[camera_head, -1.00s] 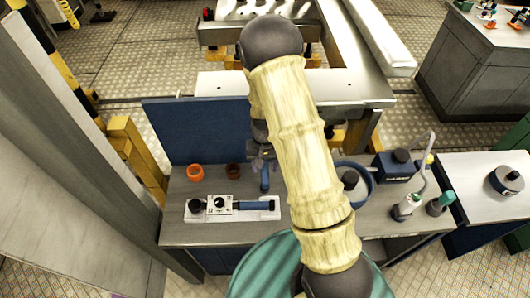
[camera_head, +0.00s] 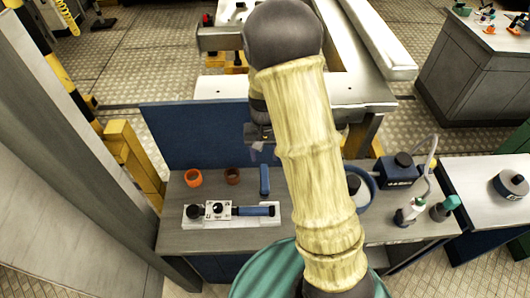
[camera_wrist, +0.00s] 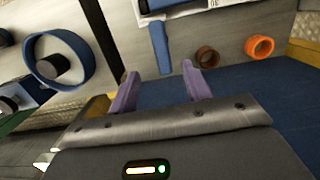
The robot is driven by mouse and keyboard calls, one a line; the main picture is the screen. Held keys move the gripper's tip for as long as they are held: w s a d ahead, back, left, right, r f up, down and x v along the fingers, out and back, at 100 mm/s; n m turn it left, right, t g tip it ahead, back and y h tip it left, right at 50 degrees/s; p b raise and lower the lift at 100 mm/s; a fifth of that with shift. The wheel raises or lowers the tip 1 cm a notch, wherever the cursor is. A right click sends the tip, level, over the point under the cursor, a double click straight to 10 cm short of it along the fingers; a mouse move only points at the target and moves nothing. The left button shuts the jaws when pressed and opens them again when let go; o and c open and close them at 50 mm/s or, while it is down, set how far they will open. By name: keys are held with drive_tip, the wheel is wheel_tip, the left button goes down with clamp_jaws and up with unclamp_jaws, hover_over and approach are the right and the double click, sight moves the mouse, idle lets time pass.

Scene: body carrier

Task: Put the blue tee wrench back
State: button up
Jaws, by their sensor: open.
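A blue bar (camera_head: 264,180), which looks like the blue tee wrench, is on the grey bench just behind the white tray. In the wrist view the blue bar (camera_wrist: 159,46) extends from beside the tray toward the gap between my fingers. I cannot tell whether it stands or lies, and its full tee shape is not clear. My gripper (camera_wrist: 161,70) is open, its two purple fingers apart with nothing between them. In the head view my arm partly hides it, above and behind the blue bar.
The white tray (camera_head: 190,222) holds a tool with a blue handle. An orange ring (camera_head: 193,178) and a brown ring (camera_head: 232,175) sit to the left. A blue panel (camera_head: 190,135) rises behind. A blue round holder (camera_wrist: 88,62) stands to the bar's other side.

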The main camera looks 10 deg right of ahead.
drive_tip(key=s+d+r+n+t, duration=0.2)
drive_tip(key=s+r+t, duration=0.1)
drive_tip(key=s+r, duration=0.7)
drive_tip(key=s, duration=0.3)
drive_tip(key=shift+d+t, duration=0.15)
drive_tip(key=shift+t, duration=0.15)
drive_tip(key=b+x, duration=0.2)
drive_tip(key=shift+s+f+b, duration=0.15)
drive_tip(key=shift+f+b, duration=0.15)
